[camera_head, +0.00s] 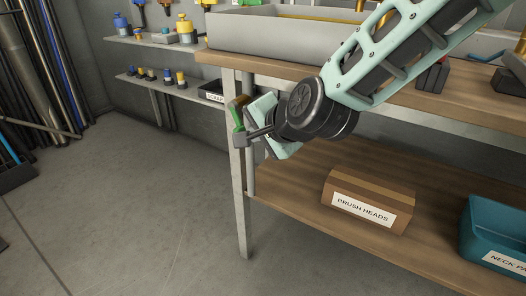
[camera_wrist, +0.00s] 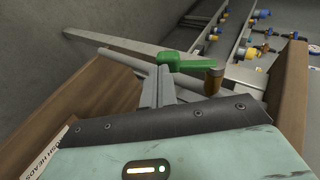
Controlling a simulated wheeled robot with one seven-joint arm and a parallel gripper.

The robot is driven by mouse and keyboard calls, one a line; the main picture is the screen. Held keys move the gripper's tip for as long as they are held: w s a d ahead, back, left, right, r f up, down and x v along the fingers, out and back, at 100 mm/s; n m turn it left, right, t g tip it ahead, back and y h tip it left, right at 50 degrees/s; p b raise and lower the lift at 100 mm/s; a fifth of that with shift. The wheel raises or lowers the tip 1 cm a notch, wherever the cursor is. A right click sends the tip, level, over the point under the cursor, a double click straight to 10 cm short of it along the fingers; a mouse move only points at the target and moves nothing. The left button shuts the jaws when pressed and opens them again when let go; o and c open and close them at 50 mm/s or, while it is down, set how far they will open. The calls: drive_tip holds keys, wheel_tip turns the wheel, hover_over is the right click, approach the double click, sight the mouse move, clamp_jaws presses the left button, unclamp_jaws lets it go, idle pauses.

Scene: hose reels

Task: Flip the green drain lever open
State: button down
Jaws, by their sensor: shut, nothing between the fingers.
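The wooden bench top (camera_head: 222,61) carries a grey trough (camera_head: 255,37). On the lower shelf (camera_head: 300,222) stand a box marked brush heads (camera_head: 368,190) and a teal bin (camera_head: 482,228). Wall shelves (camera_head: 150,42) hold small fittings.

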drive_tip(key=shift+w+a+f+b, duration=0.2)
drive_tip(key=shift+f+b, duration=0.1)
drive_tip(key=shift+b, duration=0.3)
drive_tip(key=shift+r, duration=0.1)
drive_tip(key=shift+r+p, duration=0.65)
drive_tip(key=shift+r, duration=0.05)
